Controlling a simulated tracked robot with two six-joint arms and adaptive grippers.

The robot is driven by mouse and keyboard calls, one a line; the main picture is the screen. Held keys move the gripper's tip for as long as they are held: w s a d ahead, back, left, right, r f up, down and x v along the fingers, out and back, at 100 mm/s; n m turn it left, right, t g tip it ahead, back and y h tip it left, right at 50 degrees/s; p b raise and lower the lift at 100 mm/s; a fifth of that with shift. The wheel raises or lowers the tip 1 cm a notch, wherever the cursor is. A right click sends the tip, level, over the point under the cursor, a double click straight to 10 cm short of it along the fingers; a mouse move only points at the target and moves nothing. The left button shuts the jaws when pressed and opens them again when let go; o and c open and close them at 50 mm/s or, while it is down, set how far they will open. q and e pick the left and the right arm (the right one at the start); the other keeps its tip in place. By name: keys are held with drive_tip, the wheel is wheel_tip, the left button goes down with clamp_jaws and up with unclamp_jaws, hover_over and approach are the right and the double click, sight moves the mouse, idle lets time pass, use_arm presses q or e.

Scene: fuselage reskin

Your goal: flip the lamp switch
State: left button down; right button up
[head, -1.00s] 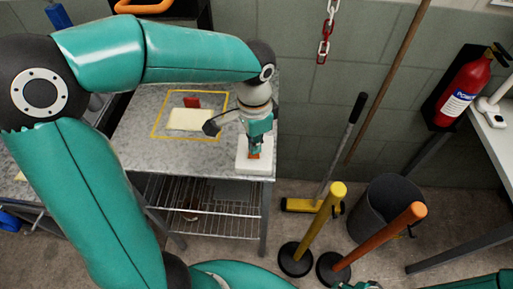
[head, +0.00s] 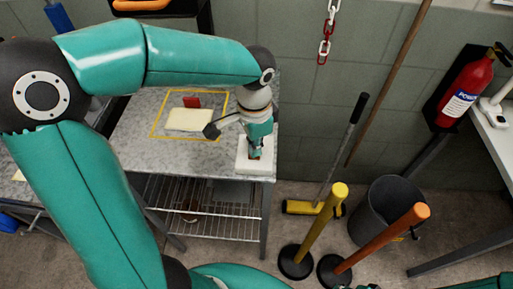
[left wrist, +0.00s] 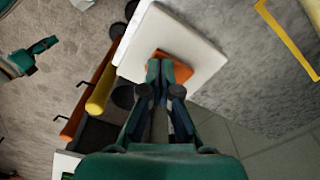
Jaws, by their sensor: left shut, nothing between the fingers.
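The lamp switch is a white block (head: 258,168) with an orange-red rocker on top, at the right front corner of the grey worktable. In the left wrist view the white block (left wrist: 205,48) and the orange rocker (left wrist: 183,70) show just past the fingers. My left gripper (head: 254,156) points down over the block. Its shut, empty fingertips (left wrist: 167,66) are at the rocker and cover part of it. I cannot tell whether they press on it. No lamp can be made out.
A yellow-outlined area (head: 154,133) on the table holds a cream pad (head: 189,120) and a red piece (head: 192,102). Yellow (head: 320,222) and orange (head: 380,238) posts, a bin (head: 366,228) and a broom stand on the floor to the right.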

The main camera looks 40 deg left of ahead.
use_arm(q)
wheel_tip(320, 180, up, 7)
drive_tip(key=p, duration=0.6)
idle(0.3)
drive_tip(key=shift+f, duration=0.1)
idle(0.3)
